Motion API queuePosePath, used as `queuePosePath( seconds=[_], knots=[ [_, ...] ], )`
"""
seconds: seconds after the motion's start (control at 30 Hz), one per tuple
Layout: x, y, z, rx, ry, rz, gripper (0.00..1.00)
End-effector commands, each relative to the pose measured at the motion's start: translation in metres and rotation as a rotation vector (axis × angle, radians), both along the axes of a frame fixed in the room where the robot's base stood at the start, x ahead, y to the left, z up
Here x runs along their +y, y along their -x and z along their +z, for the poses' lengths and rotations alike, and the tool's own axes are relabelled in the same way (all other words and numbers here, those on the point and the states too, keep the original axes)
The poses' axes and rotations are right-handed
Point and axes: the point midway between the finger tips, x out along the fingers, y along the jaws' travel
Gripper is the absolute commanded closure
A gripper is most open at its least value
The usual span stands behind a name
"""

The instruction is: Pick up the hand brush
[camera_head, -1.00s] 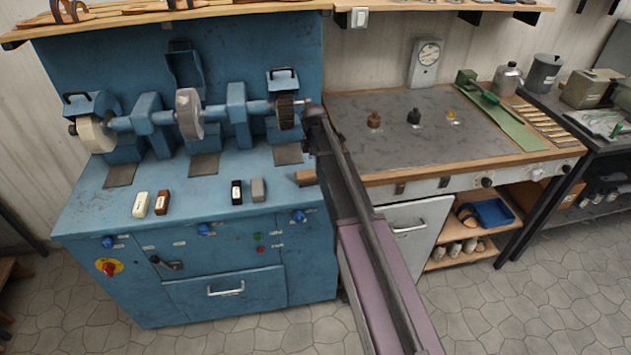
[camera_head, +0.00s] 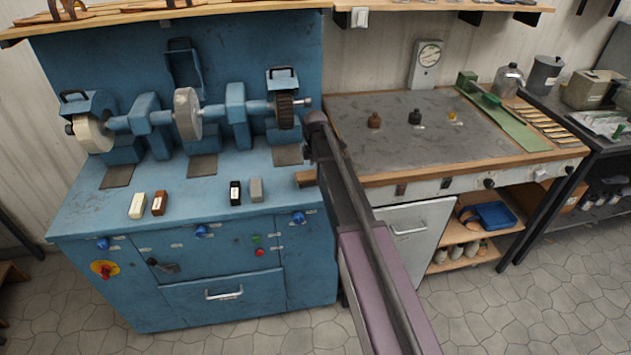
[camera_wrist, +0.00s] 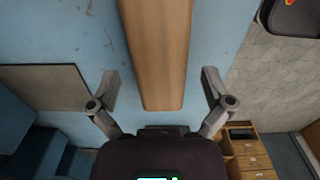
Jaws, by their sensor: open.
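A plain wooden bar, which looks like the handle of the hand brush (camera_wrist: 157,45), runs down the middle of the wrist view over the blue bench top. Its rounded end lies between the fingers of my gripper (camera_wrist: 160,98). The gripper is open, with a gap on each side of the wood. No bristles show. In the head view a short wooden end of the brush (camera_head: 306,178) shows at the right edge of the blue bench, beside my arm.
The blue grinding bench (camera_head: 110,205) carries a grinding machine (camera_head: 188,112) and several small blocks (camera_head: 235,192). A grey-topped worktable (camera_head: 400,145) with small bottles stands at the right. A wooden shelf (camera_head: 190,14) runs above the bench. The tiled floor in front is clear.

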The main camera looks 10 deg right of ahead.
Motion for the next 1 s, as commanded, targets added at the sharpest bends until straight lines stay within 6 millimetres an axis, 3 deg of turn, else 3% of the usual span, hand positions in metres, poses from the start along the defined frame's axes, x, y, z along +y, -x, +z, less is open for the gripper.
queuePosePath(
  seconds=[0.1, 0.4, 1.0],
  knots=[
    [-0.002, 0.0, -0.014, 0.0, 0.0, 0.0, 0.0],
    [-0.001, 0.0, -0.029, 0.0, 0.0, 0.0, 0.0],
    [-0.002, 0.0, -0.03, 0.0, 0.0, 0.0, 0.0]
  ],
)
